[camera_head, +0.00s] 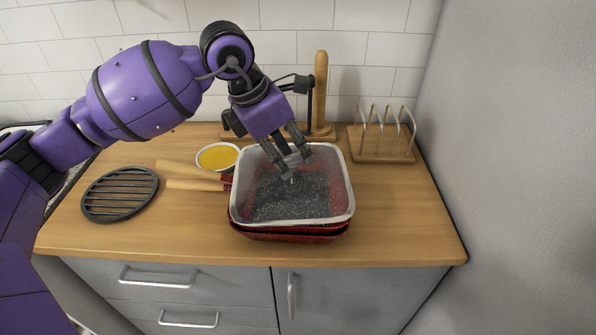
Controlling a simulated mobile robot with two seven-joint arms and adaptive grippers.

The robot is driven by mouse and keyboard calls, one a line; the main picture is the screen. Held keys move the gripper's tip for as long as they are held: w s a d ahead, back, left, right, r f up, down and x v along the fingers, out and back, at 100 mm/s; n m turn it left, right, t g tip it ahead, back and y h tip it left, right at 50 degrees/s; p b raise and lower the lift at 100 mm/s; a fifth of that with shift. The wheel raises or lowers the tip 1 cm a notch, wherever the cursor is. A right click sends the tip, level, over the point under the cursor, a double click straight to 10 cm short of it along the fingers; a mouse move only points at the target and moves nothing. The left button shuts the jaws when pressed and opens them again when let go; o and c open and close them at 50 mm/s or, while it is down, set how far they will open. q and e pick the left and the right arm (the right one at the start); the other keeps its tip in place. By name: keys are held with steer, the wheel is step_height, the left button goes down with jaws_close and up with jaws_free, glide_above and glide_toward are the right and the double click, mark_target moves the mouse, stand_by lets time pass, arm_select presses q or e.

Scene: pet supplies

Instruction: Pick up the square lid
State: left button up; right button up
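A square, clear, glass-like piece with a pale rim (350,197), which looks like the square lid, sits on top of red square pans (291,236) near the middle of the counter. A dark speckled surface shows through it. Two wooden handles (195,185) stick out to the left of the pans. My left gripper (295,164) reaches down over the back part of the lid, its fingers spread apart with nothing seen between them. Whether the fingertips touch the lid I cannot tell. My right gripper is not in view.
A round black trivet (120,194) lies at the left. A bowl of yellow contents (217,157) stands behind the handles. A wooden holder (320,95) stands at the back, and a rack with metal loops (382,150) at the back right. The counter's right front (410,225) is clear.

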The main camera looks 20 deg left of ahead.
arm_select(q)
jaws_close()
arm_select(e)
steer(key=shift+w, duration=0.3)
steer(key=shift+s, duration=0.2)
